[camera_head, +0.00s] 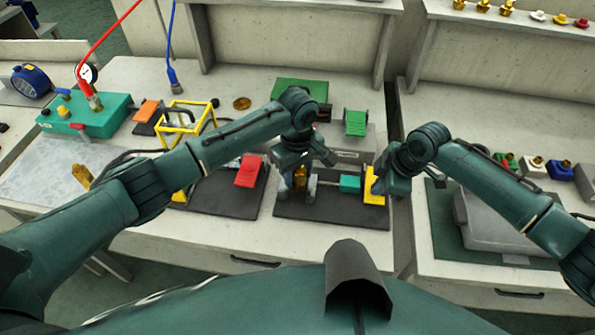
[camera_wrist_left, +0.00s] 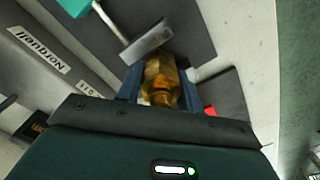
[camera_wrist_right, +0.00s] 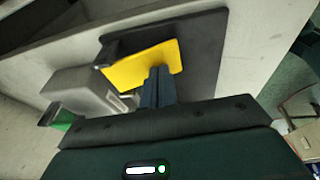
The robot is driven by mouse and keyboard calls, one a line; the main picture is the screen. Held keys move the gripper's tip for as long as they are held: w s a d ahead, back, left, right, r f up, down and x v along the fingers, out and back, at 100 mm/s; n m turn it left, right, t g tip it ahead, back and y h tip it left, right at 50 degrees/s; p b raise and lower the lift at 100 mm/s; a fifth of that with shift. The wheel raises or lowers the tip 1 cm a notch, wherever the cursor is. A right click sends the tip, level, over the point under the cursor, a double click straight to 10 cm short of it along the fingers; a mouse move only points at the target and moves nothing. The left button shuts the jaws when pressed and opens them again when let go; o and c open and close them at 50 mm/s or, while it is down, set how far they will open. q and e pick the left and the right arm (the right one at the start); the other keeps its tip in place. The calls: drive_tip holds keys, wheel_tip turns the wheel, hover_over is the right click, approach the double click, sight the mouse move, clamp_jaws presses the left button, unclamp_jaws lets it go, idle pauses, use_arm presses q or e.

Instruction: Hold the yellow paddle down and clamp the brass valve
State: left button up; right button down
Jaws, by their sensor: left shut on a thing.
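The brass valve (camera_head: 300,178) stands at the left part of the dark clamp base (camera_head: 330,212). My left gripper (camera_head: 298,184) is shut on it from above; in the left wrist view the valve (camera_wrist_left: 160,82) sits between the blue fingers. A grey jaw plate (camera_wrist_left: 148,42) on a rod from the teal block (camera_head: 350,184) is close beside the valve; contact is unclear. The yellow paddle (camera_head: 374,198) is at the base's right end. My right gripper (camera_wrist_right: 158,88) has its fingers together at the paddle's face (camera_wrist_right: 135,68) and seems to touch it.
Left of the clamp is another dark base with a red paddle (camera_head: 249,171). A yellow frame (camera_head: 185,118) and a green box (camera_head: 88,116) stand farther left. A green paddle (camera_head: 355,122) is behind. A grey case (camera_head: 490,220) lies on the right bench.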

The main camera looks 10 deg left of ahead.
use_arm(q)
drive_tip(key=shift+f, duration=0.25)
use_arm(e)
drive_tip(key=shift+f, duration=0.1)
idle(0.5)
use_arm(q)
drive_tip(key=o, duration=1.2)
drive_tip(key=shift+o, duration=0.6)
drive_tip(key=shift+f, duration=0.1)
drive_tip(key=shift+o, duration=1.2)
drive_tip(key=shift+r, duration=3.55)
